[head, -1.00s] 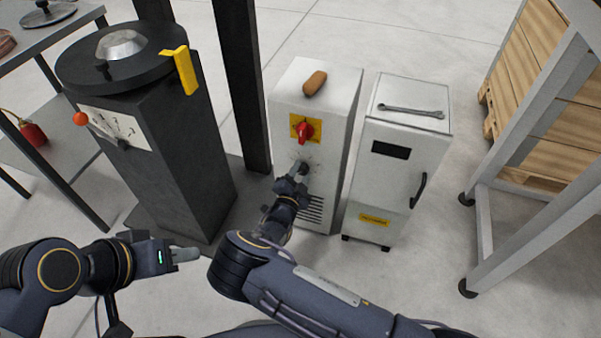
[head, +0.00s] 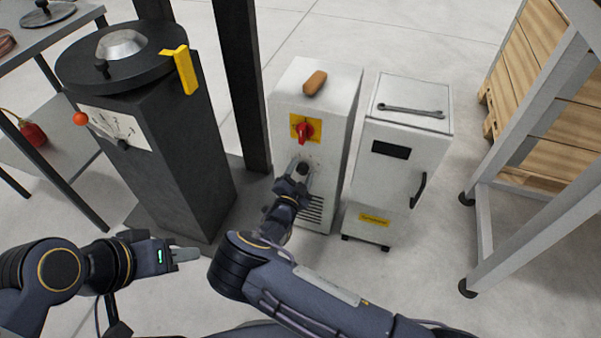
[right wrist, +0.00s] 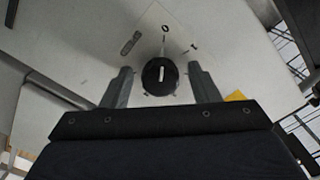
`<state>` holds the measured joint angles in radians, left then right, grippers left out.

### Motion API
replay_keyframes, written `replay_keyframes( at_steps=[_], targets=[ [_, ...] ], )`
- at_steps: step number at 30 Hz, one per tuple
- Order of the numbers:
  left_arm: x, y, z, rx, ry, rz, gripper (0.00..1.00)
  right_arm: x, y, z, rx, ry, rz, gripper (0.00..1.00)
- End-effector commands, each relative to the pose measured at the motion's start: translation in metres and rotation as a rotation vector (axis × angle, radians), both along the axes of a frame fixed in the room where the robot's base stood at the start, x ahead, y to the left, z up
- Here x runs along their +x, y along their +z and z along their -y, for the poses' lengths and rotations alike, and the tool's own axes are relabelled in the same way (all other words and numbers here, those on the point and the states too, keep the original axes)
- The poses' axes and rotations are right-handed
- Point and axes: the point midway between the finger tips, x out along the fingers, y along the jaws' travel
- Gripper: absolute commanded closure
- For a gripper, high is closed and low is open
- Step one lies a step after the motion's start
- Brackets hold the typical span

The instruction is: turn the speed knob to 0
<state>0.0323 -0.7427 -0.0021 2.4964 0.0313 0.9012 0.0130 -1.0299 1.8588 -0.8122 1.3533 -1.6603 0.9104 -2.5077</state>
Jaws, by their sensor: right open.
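The speed knob (right wrist: 160,76) is a round black knob with a white pointer line, on the front of a white cabinet (head: 338,115). The knob also shows in the head view (head: 302,169), partly covered. My right gripper (right wrist: 160,86) is open, one finger on each side of the knob, with a visible gap on both sides. My left gripper (head: 185,254) is away to the left, over the floor; its fingers look like one bar.
A red switch on a yellow plate (head: 304,129) sits above the knob. A brown-handled object (head: 315,83) lies on the cabinet top. A white unit with a wrench (head: 411,111) stands close on the right; a dark furnace-like column (head: 170,160) stands left.

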Motion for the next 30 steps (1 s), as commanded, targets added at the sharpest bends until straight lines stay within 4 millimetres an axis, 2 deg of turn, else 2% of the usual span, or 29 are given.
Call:
replay_keyframes(
  at_steps=[7, 15, 19, 30],
  targets=[
    [0.000, 0.004, 0.000, 0.000, 0.000, 0.000, 0.64, -0.009, 0.002, -0.004, 0.000, 0.001, 0.001, 0.45],
    [0.000, 0.017, 0.000, 0.000, 0.000, 0.000, 0.64, -0.052, 0.002, -0.018, -0.002, 0.003, -0.001, 0.45],
    [0.000, 0.020, 0.000, 0.000, 0.000, 0.000, 0.64, -0.067, 0.001, -0.022, 0.000, 0.001, -0.001, 0.45],
    [0.000, 0.020, 0.000, 0.000, 0.000, 0.000, 0.64, -0.074, 0.000, -0.024, 0.000, 0.000, 0.000, 0.45]
  ],
)
